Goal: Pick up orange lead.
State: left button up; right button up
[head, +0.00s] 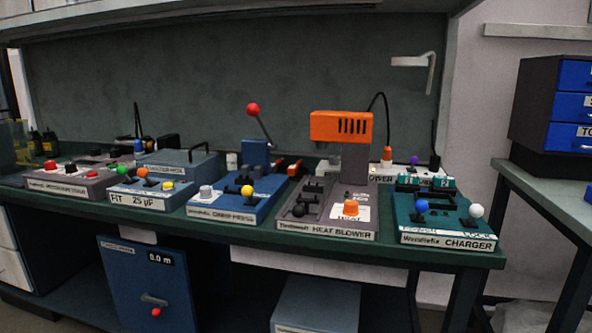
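A black cable with an orange end (387,154) hangs behind the heat blower (329,227), at its right side. It is the only orange-ended cable I can make out, and I cannot tell for sure that it is the orange lead. The blower carries an orange slotted housing (341,126) and an orange knob (351,208). A small orange piece (294,168) lies left of the blower, partly hidden. Neither of my grippers is in view.
The green bench (262,236) is crowded with devices. A crimping device (222,211) with a raised red-ball lever (253,109) stands mid-left, a teal charger (447,239) at the right end. Blue drawers (573,105) stand further right. A shelf overhangs the bench.

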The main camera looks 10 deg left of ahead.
aim_at(292, 170)
jog(key=i+j, duration=0.25)
jog(key=j, duration=0.2)
jog(key=i+j+u, duration=0.1)
jog(key=i+j, duration=0.15)
jog(key=j, duration=0.2)
jog(key=i+j, duration=0.3)
jog(key=j+u, duration=0.05)
jog(key=j, duration=0.05)
